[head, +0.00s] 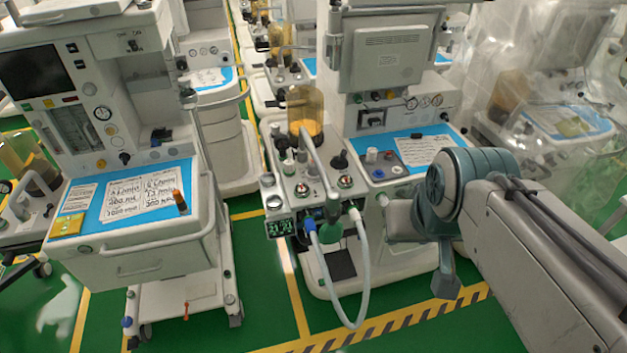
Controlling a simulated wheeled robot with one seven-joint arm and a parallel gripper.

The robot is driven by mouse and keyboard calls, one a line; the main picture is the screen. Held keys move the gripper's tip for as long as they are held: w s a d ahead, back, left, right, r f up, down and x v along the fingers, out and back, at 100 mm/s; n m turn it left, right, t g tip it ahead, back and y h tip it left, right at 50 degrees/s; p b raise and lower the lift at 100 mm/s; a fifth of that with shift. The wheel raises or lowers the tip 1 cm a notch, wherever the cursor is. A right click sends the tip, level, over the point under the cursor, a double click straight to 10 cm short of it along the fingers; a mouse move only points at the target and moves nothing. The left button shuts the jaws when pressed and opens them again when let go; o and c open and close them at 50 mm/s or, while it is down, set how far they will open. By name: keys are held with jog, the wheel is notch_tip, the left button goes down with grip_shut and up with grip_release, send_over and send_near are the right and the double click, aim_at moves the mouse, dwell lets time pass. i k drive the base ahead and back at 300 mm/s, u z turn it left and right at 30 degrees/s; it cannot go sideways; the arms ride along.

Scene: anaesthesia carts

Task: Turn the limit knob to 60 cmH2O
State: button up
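The limit knob cannot be picked out for certain, and no scale marking is legible. The candidates sit on the breathing block (318,196) of the middle anaesthesia cart (390,120): a black knob (340,161) at its right and small round red-and-white fittings (302,189) near its front. My arm (480,200) comes in from the lower right and bends in front of the cart's right side. I cannot make out my gripper or its fingers. No contact between my arm and a knob is visible.
A corrugated white hose (362,285) loops below the block, beside a green bag (330,231). Another cart (140,225) stands at left, a plastic-covered one (550,80) at right. Green floor (262,300) lies between carts.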

aim_at(312, 171)
jog(key=u, duration=1.6)
jog(key=i, duration=1)
jog(key=z, duration=2.2)
jog(key=i, duration=0.5)
